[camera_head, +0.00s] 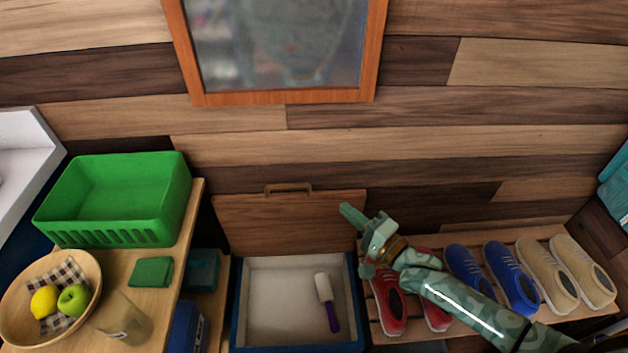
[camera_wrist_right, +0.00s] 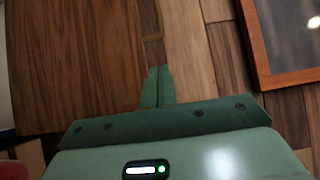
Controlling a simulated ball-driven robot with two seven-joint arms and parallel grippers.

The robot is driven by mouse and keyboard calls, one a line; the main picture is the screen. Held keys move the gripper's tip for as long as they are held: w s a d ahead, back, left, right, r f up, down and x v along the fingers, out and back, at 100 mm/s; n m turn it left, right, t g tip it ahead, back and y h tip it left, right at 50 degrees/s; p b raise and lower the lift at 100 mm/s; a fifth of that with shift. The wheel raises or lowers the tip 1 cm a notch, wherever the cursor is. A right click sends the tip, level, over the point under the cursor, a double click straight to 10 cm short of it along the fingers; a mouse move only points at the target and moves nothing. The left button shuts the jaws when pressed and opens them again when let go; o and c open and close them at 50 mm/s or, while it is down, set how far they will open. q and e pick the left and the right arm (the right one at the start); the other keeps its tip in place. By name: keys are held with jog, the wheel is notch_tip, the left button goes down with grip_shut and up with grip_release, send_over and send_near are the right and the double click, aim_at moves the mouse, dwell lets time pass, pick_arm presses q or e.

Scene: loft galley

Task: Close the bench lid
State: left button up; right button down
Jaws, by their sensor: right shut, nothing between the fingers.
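The bench lid (camera_head: 285,222) is a brown wooden panel standing open and upright at the back of the bench, with a handle (camera_head: 288,188) on its top edge. The open bench box (camera_head: 240,310) has blue walls and a pale inside. My right gripper (camera_head: 346,211) is shut and empty, near the lid's upper right corner; I cannot tell whether it touches. In the right wrist view the shut fingers (camera_wrist_right: 157,88) point along the edge of the lid (camera_wrist_right: 75,60). My left gripper is not in view.
A lint roller (camera_head: 325,297) with a purple handle lies in the box. Red, blue and beige shoes (camera_head: 470,268) stand on a slatted rack at right. A counter at left holds a green basket (camera_head: 115,195) and a fruit bowl (camera_head: 20,330). A framed mirror (camera_head: 283,98) hangs above.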

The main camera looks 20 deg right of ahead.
aim_at(320, 196)
jog(key=b+x, duration=0.1)
jog(key=x, duration=0.4)
jog(key=shift+w+f+b, duration=0.1)
jog(key=shift+b, duration=0.3)
jog(key=x, duration=0.3)
jog(key=shift+b, duration=0.4)
jog(key=shift+x, duration=0.75)
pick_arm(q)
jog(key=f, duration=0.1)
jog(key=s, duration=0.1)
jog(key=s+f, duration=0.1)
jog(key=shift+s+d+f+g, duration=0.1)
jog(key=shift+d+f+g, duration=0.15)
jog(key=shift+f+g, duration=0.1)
pick_arm(e)
jog(key=shift+a, duration=0.1)
